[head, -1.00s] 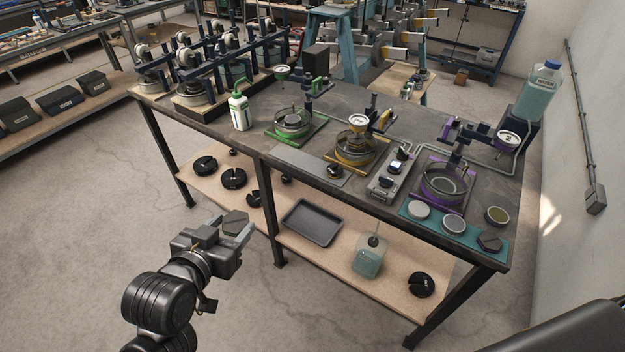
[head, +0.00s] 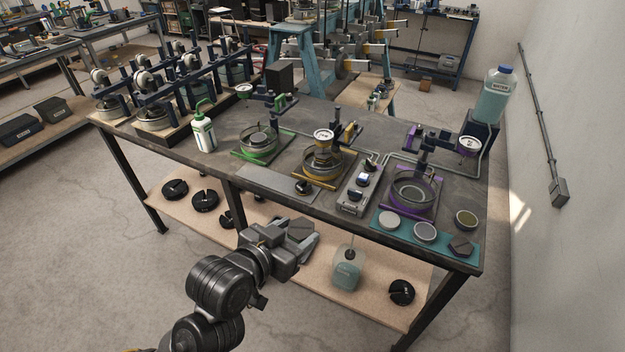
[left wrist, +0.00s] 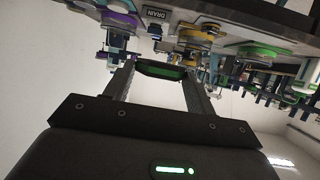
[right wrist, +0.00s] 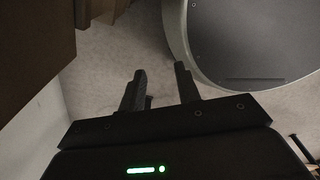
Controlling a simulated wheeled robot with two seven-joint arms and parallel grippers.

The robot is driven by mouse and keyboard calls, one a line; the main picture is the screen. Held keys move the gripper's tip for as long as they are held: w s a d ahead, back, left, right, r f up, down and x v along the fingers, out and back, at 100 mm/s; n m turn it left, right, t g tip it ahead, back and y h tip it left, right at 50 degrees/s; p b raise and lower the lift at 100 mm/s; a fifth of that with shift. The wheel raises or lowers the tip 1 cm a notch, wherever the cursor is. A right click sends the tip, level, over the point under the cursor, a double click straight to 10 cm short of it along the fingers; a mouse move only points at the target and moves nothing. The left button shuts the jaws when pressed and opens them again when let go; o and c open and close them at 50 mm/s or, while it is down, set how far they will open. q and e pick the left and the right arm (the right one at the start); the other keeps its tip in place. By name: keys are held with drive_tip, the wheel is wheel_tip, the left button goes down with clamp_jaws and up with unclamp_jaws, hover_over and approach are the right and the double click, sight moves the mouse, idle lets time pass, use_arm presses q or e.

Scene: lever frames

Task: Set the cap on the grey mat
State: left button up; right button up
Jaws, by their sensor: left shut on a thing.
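A dark hexagonal cap (head: 301,228) is held by my left gripper (head: 297,239), which is shut on it. In the left wrist view the cap (left wrist: 162,70) spans between the fingertips, showing a green edge. In the head view it appears in front of the bench's near edge, apart from the bench top. The grey mat (head: 262,181) lies flat along the front of the bench top, before the green and yellow stations. A small black knobbed piece (head: 303,187) sits at its right end. My right gripper (right wrist: 160,85) is open and empty in the right wrist view.
A teal mat (head: 386,231) at the bench's right front carries round discs and another dark hexagonal piece (head: 461,246). A grey control box (head: 358,189) stands right of the grey mat. The lower shelf (head: 318,272) holds a jug (head: 346,272) and black slotted weights.

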use_arm(q)
drive_tip(key=shift+w+d+r, duration=0.1)
drive_tip(key=w+a+r, duration=0.2)
drive_tip(key=w, duration=0.3)
drive_tip(key=n+y, duration=0.1)
hover_over(272, 185)
drive_tip(key=s, duration=0.1)
drive_tip(key=shift+t, duration=0.3)
drive_tip(key=f, duration=1)
drive_tip(key=shift+d, duration=0.2)
drive_tip(key=shift+w+a+f, duration=0.1)
drive_tip(key=shift+w+f, duration=0.4)
drive_tip(key=shift+f, duration=0.05)
wheel_tip(272, 185, down, 2)
drive_tip(key=shift+f+p, duration=0.1)
drive_tip(key=shift+p, duration=0.3)
drive_tip(key=shift+f, duration=0.5)
use_arm(e)
drive_tip(key=shift+w+a+r, duration=0.2)
drive_tip(key=shift+w+r, duration=0.3)
drive_tip(key=shift+w, duration=0.2)
